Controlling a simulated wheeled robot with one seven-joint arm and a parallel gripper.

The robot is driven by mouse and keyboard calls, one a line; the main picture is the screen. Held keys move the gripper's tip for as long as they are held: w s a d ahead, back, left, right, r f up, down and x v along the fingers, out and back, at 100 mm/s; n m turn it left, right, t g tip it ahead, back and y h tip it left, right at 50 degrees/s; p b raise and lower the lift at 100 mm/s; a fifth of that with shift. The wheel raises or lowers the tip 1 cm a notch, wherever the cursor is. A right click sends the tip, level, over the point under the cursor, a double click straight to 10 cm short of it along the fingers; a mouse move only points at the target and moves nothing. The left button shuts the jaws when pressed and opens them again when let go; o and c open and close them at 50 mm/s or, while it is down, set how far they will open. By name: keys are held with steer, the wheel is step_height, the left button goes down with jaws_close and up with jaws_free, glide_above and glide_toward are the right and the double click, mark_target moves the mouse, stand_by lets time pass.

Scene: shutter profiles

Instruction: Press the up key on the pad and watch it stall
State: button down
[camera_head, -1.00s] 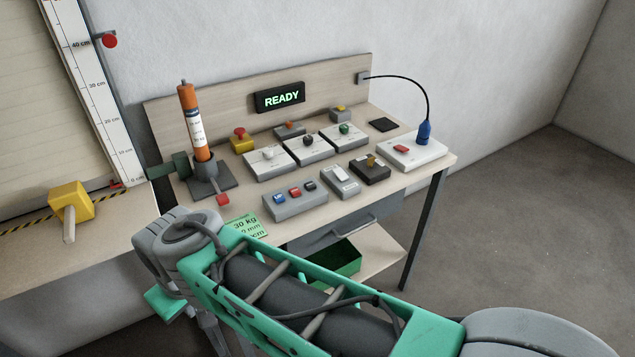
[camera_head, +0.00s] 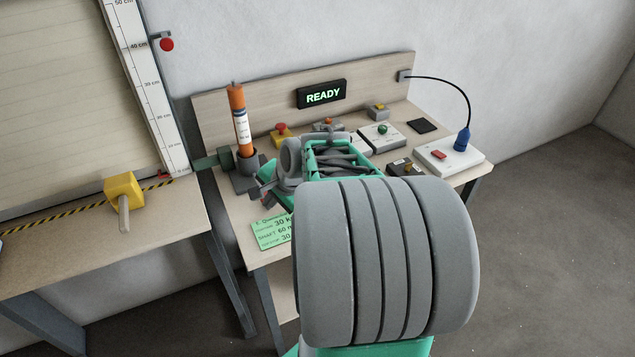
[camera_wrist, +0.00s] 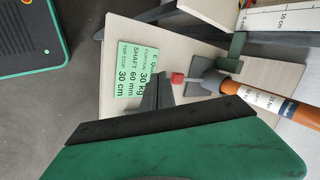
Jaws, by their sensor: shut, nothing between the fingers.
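The display (camera_head: 321,94) on the backboard reads READY in green. The grey pad with its blue, red and dark keys is hidden behind my arm in the head view and does not show in the wrist view. My gripper (camera_wrist: 158,78) is shut and empty over the bench, beside the green card (camera_wrist: 138,72) and the red-tipped lever. The orange tube motor (camera_head: 240,118) stands upright in its grey holder. The shutter curtain (camera_head: 60,80) hangs at the left beside a centimetre scale (camera_head: 152,92).
A yellow emergency-stop box (camera_head: 283,134) and a white box with a green knob (camera_head: 383,135) stand behind my arm. A white switch box (camera_head: 448,156) with a blue plug is at the right. A yellow block with a handle (camera_head: 123,192) sits on the left bench.

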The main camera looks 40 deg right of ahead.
steer(key=s+d+r+m+t+h+p, duration=0.1)
steer(key=d+r+m+t+p, duration=0.2)
steer(key=d+m, duration=0.9)
steer(key=d, duration=0.3)
steer(key=shift+d+r, duration=0.15)
steer(key=shift+d, duration=0.1)
step_height(320, 180, down, 7)
steer(key=b, duration=0.6)
steer(key=shift+b, duration=0.3)
steer(key=shift+f+b, duration=0.3)
steer(key=shift+f, duration=0.6)
steer(key=shift+f, duration=0.45)
